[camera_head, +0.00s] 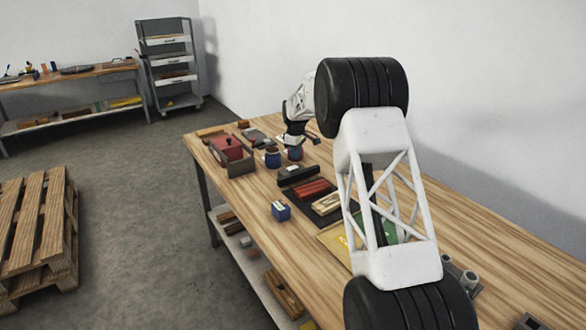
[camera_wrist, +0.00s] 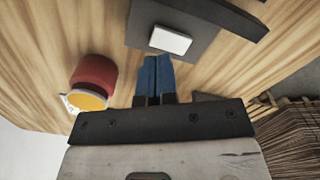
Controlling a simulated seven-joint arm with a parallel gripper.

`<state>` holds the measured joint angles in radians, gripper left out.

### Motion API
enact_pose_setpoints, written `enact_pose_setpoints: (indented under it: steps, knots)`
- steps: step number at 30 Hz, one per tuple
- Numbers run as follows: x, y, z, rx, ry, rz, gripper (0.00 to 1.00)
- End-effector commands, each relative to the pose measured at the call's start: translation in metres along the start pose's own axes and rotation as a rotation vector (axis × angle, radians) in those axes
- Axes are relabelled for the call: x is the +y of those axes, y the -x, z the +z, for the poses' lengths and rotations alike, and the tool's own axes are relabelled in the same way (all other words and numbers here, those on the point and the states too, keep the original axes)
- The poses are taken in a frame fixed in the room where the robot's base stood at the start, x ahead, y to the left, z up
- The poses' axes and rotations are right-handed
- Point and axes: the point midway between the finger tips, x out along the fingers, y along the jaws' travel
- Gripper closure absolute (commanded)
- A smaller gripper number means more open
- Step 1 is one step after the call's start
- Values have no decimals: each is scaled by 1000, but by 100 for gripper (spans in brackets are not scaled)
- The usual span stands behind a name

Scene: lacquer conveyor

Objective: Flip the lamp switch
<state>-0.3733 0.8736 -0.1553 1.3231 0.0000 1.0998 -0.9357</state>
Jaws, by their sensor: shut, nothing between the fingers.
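In the wrist view, a white rectangular rocker (camera_wrist: 170,40), which looks like the switch, sits on a dark grey plate (camera_wrist: 200,32). My gripper (camera_wrist: 157,58) has its blue fingers together, with nothing between them. Their tips appear just beside the rocker's near edge; I cannot tell if they touch it. A red cylinder with a yellow end (camera_wrist: 95,75), possibly the lamp, stands left of the fingers. In the head view my gripper (camera_head: 297,141) is over the far part of the wooden bench, and the switch cannot be made out clearly there.
A red box (camera_head: 228,147) in a grey tray and a blue can (camera_head: 272,158) are left of my gripper. A black tray (camera_head: 318,195) with coloured bars and a small blue box (camera_head: 281,211) are nearer. A white wall is on the right.

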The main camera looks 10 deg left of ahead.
Motion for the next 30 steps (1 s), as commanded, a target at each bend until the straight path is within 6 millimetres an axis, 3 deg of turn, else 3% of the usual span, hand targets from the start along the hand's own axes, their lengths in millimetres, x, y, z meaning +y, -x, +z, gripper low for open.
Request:
enact_pose_setpoints:
  steps: [15, 30]
  knots:
    - [0, 26, 0, 0, 0, 0, 100]
    - [-1, 31, 2, 0, -3, 0, 100]
